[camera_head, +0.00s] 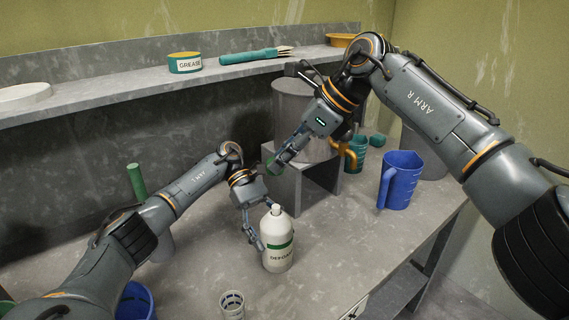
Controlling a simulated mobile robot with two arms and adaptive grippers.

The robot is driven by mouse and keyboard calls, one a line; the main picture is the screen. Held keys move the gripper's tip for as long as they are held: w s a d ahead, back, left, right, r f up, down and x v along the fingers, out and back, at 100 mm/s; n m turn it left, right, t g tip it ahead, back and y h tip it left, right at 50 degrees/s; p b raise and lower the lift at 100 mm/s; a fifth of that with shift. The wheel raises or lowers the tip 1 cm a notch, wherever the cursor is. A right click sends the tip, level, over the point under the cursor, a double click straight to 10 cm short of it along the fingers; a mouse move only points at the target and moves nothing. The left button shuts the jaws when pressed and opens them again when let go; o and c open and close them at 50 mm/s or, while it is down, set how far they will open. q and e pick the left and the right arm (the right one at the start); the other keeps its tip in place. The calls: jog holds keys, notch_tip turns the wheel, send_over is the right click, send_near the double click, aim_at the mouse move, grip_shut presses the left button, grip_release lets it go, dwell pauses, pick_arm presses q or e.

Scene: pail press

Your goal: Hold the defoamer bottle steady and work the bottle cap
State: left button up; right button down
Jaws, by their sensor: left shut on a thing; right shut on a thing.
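The white defoamer bottle (277,255) stands upright on the grey bench, with a green band and a dark label. Its narrow white neck shows with no green cap on it. My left gripper (264,236) is at the bottle's left side, shut on its body; the far finger is mostly hidden. My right gripper (275,161) is above the bottle, apart from it, and shut on a small green piece that looks like the bottle cap (268,152). The fingers partly hide this piece.
A grey stand (290,188) carrying a large grey pail (290,100) is behind the grippers. A blue jug (400,180) and a teal mug (358,152) stand to the right. A shelf holds a grease tin (185,62) and brushes.

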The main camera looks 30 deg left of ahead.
pick_arm(q)
jog(key=o, duration=1.6)
jog(key=shift+o, duration=0.2)
jog(key=shift+a+r, duration=0.1)
jog(key=v, duration=0.7)
jog(key=shift+w+a, duration=0.1)
jog(key=shift+a, duration=0.05)
